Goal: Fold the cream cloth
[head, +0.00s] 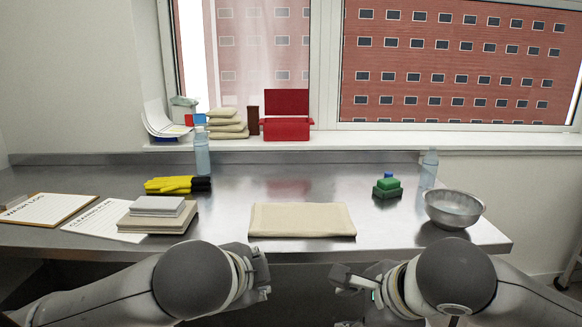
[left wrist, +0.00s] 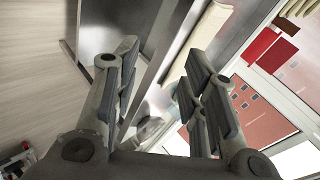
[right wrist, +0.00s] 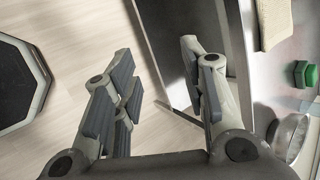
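The cream cloth (head: 302,220) lies flat as a neat rectangle near the front edge of the steel table, in the middle of the head view. It also shows at the top of the right wrist view (right wrist: 274,22). Neither touches the cloth.
Left of the cloth lie a stack of folded cloths (head: 157,215), yellow and black gloves (head: 178,185) and paper sheets (head: 45,208). To the right are green sponges (head: 387,187), a bottle (head: 429,168) and a metal bowl (head: 454,208). The steel table (head: 290,175) is clear behind the cloth.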

